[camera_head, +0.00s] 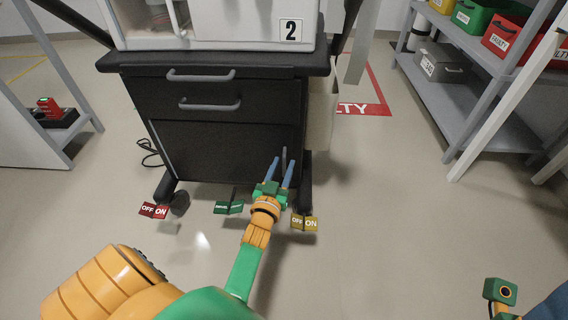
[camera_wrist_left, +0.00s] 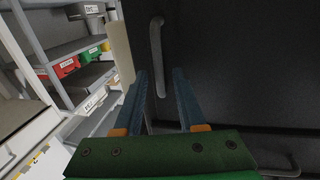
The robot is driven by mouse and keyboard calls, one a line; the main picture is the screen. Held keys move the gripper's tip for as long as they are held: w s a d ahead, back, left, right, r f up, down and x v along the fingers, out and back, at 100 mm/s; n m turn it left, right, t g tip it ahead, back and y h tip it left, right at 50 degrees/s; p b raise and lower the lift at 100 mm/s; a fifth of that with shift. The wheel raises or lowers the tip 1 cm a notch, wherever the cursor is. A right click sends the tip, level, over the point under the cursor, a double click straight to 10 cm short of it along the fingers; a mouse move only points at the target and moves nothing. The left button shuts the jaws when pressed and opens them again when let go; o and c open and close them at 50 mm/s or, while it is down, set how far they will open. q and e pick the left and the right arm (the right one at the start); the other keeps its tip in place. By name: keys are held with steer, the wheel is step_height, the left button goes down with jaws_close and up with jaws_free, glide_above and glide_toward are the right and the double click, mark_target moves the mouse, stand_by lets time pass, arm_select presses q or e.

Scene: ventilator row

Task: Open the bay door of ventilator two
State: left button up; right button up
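The ventilator two cart, marked by a "2" label (camera_head: 291,30), stands at centre. Its lower dark bay door (camera_head: 215,150) looks shut and flat with the front. A grey vertical handle (camera_head: 284,154) is near the door's right edge; it also shows in the left wrist view (camera_wrist_left: 157,50). My left gripper (camera_head: 284,162) is open, its two blue fingers pointing at the door. In the left wrist view the fingers (camera_wrist_left: 159,75) lie either side of the handle's lower end; I cannot tell whether they touch it. My right gripper is not in view; only part of that arm shows at bottom right.
Two drawer handles (camera_head: 208,104) are above the door. A shelf rack (camera_head: 450,100) with bins stands right, another shelf (camera_head: 40,110) left.

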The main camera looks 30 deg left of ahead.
arm_select(q)
jaws_close()
steer(key=shift+f, duration=0.1)
stand_by(1.1)
